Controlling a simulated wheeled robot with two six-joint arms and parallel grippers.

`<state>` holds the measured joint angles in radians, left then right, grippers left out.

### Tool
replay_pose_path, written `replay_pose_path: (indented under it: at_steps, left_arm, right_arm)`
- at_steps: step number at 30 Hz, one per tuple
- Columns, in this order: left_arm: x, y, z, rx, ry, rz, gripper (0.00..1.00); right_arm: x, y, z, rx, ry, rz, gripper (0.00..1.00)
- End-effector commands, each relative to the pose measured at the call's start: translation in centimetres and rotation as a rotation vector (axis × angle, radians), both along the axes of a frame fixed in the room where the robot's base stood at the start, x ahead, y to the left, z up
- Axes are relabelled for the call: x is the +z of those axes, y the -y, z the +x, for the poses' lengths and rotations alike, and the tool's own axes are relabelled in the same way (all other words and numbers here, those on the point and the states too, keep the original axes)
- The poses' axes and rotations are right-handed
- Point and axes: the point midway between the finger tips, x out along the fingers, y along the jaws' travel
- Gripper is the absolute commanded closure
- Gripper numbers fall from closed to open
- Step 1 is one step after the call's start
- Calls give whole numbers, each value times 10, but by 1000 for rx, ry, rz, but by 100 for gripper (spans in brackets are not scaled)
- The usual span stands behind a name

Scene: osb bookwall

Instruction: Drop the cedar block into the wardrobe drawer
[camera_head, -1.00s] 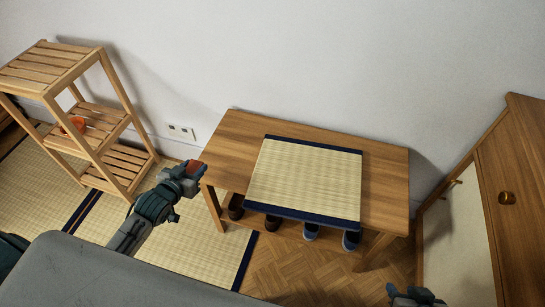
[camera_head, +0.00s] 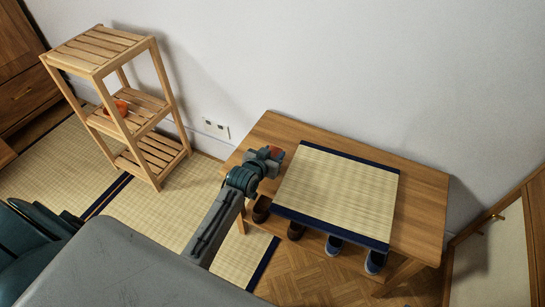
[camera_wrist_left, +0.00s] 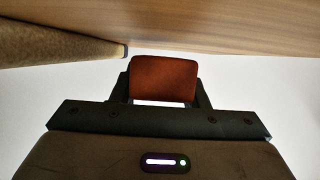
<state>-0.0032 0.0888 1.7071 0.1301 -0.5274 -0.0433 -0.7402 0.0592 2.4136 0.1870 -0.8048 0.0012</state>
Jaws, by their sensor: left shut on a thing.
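My left gripper (camera_head: 266,155) is shut on the cedar block (camera_head: 277,152), a small reddish-brown block. It holds the block over the left end of the wooden table, beside the woven mat. In the left wrist view the block (camera_wrist_left: 163,80) sits between the two dark fingers of the gripper (camera_wrist_left: 163,92). A brown wooden cabinet (camera_head: 18,55), perhaps the wardrobe, stands at the left edge of the head view. It has a drawer-like front (camera_head: 28,97); the inside of a drawer cannot be made out. My right gripper is not in view.
The table (camera_head: 425,195) carries a straw mat (camera_head: 335,195) with dark blue borders. Several shoes (camera_head: 335,245) stand beneath it. A slatted wooden shelf (camera_head: 140,120) holding an orange object (camera_head: 116,107) stands between table and cabinet. Tatami floor (camera_head: 60,165) lies clear before the shelf.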

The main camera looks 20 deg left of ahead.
Motion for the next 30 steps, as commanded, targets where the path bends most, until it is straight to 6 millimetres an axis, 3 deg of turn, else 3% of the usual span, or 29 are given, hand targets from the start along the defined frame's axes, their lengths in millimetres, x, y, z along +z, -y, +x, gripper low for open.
replay_pose_path:
  at_steps: [3, 14, 15, 18, 28, 30]
  left_arm:
    - [-11, 0, 0, 0, 1, -1, 82]
    - [-14, 0, 0, 0, 1, -1, 82]
    - [-14, 0, 0, 0, 1, -1, 54]
    - [-14, 0, 0, 0, 1, -1, 38]
    - [-10, 0, 0, 0, 2, 0, 38]
    - [-8, -1, -8, 0, 1, 0, 38]
  right_arm:
    - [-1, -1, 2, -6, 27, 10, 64]
    - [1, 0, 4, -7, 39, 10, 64]
    - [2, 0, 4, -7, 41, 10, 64]
    - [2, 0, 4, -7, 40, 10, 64]
    - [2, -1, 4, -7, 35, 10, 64]
    - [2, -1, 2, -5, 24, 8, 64]
